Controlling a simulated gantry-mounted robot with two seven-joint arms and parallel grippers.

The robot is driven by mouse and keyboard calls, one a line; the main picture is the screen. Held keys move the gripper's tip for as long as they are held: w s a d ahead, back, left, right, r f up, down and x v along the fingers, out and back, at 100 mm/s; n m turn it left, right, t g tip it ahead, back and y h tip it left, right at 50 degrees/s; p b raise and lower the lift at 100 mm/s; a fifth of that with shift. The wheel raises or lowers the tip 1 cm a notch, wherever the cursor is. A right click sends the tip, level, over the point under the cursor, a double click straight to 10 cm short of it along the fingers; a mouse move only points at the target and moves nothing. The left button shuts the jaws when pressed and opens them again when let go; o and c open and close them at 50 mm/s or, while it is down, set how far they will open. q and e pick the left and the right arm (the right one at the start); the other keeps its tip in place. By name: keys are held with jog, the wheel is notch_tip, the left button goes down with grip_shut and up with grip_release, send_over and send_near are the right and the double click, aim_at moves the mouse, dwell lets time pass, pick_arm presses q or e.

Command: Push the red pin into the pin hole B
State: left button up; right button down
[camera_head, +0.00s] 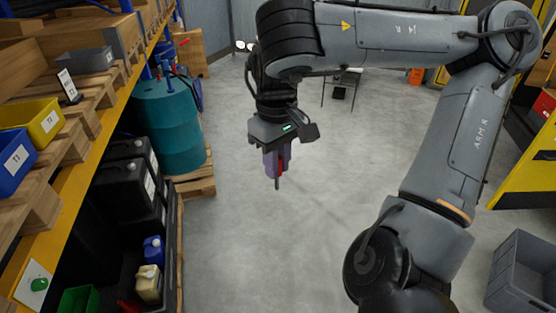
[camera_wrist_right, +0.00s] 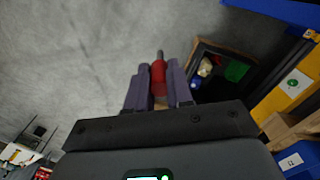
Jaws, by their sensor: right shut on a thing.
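My right gripper (camera_head: 277,172) hangs from my right arm near the top middle of the head view, pointing down over the open floor. Its purple fingers are shut on the red pin (camera_head: 282,167), which shows partly between them, with a thin dark tip (camera_head: 277,184) below. In the right wrist view the red pin (camera_wrist_right: 158,72) stands between the two fingers (camera_wrist_right: 158,80), its grey tip pointing away from the gripper. Pin hole B cannot be made out in either view. My left gripper is out of view.
A shelf (camera_head: 118,95) with a blue bin (camera_head: 14,160) and a yellow bin (camera_head: 32,122) stands on the left. A teal drum (camera_head: 168,125) stands beside it on a pallet. A grey crate (camera_head: 522,275) lies at lower right. The middle floor (camera_head: 250,240) is clear.

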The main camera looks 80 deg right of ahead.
notch_tip(320, 180, down, 13)
jog(key=b, duration=1.1)
jog(key=w+a+f+n+t, duration=0.3)
jog(key=w+a+f+t, duration=0.1)
jog(key=w+f, duration=0.4)
jog(key=w+a+f+n+t+p, duration=0.1)
jog(key=w+a+f+n+t, duration=0.2)
jog(key=w, duration=0.9)
jog(key=shift+w+a+f+t, duration=0.2)
jog(key=shift+a+f+t, duration=0.5)
jog(key=shift+a+f, duration=1.6)
jog(key=shift+d+f, duration=0.35)
jog(key=shift+f, duration=0.05)
jog(key=shift+w+f, duration=0.15)
jog(key=shift+f, duration=0.05)
jog(key=shift+w+a+f+n+t, duration=0.2)
jog(key=shift+a+f+n+t, duration=0.2)
jog(key=shift+f, duration=0.1)
jog(key=shift+f, duration=0.1)
